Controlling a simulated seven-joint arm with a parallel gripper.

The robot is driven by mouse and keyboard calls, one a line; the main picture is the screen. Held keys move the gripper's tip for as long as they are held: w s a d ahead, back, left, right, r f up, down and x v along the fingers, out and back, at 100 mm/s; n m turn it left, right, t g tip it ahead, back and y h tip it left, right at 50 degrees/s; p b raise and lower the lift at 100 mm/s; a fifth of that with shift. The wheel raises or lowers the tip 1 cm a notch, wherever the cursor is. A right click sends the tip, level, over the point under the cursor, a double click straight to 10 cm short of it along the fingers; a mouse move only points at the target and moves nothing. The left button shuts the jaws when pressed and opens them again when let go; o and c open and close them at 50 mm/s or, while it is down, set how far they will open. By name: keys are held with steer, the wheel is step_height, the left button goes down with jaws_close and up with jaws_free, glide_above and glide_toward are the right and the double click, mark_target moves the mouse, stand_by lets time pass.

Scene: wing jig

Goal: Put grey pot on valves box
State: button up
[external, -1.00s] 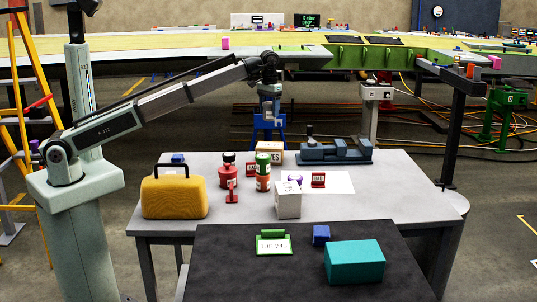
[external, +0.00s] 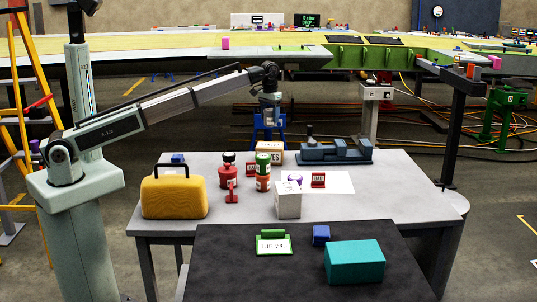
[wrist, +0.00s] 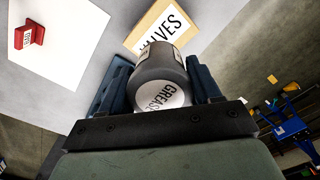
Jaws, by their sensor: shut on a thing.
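My gripper (wrist: 160,85) is shut on the grey pot (wrist: 158,62), a round can with a white lid marked GREASE. The pot sits between the two dark blue fingers. In the external view my gripper (external: 269,114) hangs above the back edge of the grey table, near the valves box. The valves box (external: 270,157) is a tan carton with a white label, partly hidden by a green-and-red can. In the wrist view the valves box (wrist: 133,38) is beyond the pot, which covers part of its label. I cannot tell whether they touch.
A green-and-red can (external: 263,172) and a red pot (external: 227,172) stand in front. A blue-grey vise (external: 335,152) is right of the box.

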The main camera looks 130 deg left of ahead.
mark_target(270, 110)
step_height(270, 110, down, 9)
steer(key=shift+r, duration=0.1)
stand_by(0.4)
steer(key=o, duration=1.1)
steer(key=shift+o, duration=0.2)
step_height(270, 110, up, 12)
